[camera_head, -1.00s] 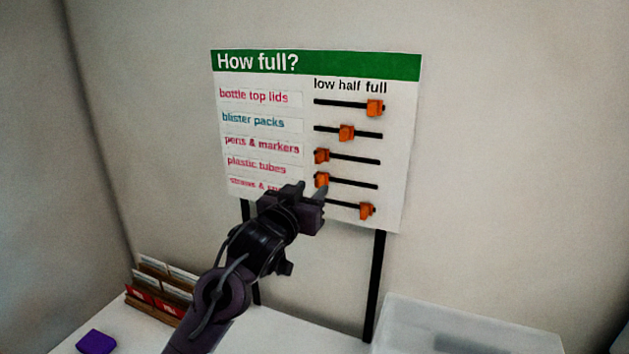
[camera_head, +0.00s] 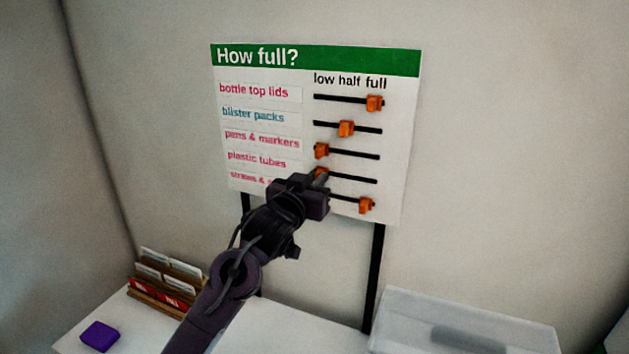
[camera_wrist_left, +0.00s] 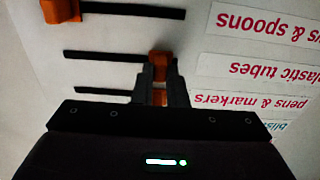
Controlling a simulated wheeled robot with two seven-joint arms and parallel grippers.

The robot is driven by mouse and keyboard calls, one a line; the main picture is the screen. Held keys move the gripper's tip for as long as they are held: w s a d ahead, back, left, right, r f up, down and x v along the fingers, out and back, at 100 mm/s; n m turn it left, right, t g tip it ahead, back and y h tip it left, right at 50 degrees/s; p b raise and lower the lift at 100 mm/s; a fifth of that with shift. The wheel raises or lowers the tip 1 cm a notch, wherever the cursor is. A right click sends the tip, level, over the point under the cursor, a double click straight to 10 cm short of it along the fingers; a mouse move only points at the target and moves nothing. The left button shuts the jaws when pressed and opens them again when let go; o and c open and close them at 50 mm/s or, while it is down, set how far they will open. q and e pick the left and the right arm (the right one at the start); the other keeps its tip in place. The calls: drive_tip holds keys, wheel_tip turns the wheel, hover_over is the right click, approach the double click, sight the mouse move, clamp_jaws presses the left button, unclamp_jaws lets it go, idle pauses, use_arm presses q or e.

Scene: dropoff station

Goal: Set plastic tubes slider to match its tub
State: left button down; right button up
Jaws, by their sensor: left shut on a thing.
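The "How full?" board (camera_head: 407,150) stands against the wall with rows of labels and orange sliders on black tracks. The plastic tubes slider (camera_head: 319,171) is at the left, "low" end of its track and is mostly hidden behind my left gripper (camera_head: 321,181). In the left wrist view, which sees the board upside down, my left gripper (camera_wrist_left: 160,82) is shut on this orange knob (camera_wrist_left: 160,60), one finger on each side. The plastic tubes label (camera_head: 257,159) is on the same row. A clear tub (camera_head: 390,340) stands on the table at the lower right.
The pens & markers slider (camera_head: 321,151) sits just above, also at the low end. The bottom row's slider (camera_head: 366,205) is further right. A card rack (camera_head: 165,285) and a purple block (camera_head: 100,336) are at the left of the white table.

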use_arm(q)
drive_tip(key=d, duration=0.1)
drive_tip(key=s+d, duration=0.1)
drive_tip(key=d+b, duration=0.1)
drive_tip(key=d, duration=0.1)
drive_tip(key=shift+s, duration=0.35)
drive_tip(key=shift+s+d, duration=0.15)
drive_tip(key=shift+d, duration=0.25)
drive_tip(key=shift+a, duration=0.15)
drive_tip(key=c, duration=1.4)
unclamp_jaws()
drive_tip(key=shift+c, duration=0.2)
